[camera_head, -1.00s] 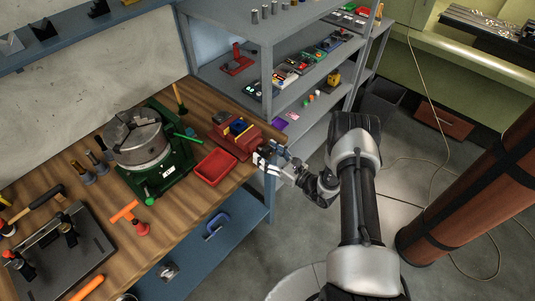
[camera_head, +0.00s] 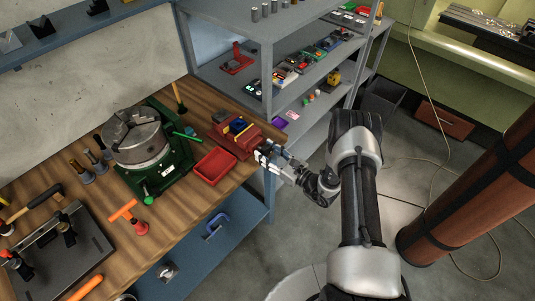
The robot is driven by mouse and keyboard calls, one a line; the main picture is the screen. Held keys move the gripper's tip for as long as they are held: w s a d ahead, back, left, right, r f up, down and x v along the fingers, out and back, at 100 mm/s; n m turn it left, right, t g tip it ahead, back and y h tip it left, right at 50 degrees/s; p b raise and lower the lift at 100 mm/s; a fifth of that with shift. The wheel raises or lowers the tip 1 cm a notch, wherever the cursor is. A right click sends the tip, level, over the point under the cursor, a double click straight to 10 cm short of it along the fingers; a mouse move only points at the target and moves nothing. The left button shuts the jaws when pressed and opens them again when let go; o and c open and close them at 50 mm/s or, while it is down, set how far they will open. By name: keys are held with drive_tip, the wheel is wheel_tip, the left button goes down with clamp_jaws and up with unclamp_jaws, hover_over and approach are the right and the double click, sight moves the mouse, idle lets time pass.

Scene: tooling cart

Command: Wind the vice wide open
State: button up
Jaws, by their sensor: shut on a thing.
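The red vice (camera_head: 226,141) sits on the wooden bench near its right end. A blue piece with a bit of yellow (camera_head: 238,126) shows at its top, between or on the jaws; I cannot tell which. My gripper (camera_head: 263,154) is at the vice's right front end, just past the bench edge. It is shut on what seems to be the vice handle, which the fingers hide. The jaw gap is too small to judge.
A red tray (camera_head: 215,166) lies on the bench just left of my gripper. A green rotary table with a grey chuck (camera_head: 140,143) stands further left. A grey shelf unit (camera_head: 268,82) rises behind the vice. Open floor lies right of the bench.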

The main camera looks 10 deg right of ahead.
drive_tip(key=n+b, duration=0.1)
drive_tip(key=n, duration=0.2)
drive_tip(key=o, duration=1.1)
drive_tip(key=shift+c, duration=0.2)
drive_tip(key=v, duration=1.2)
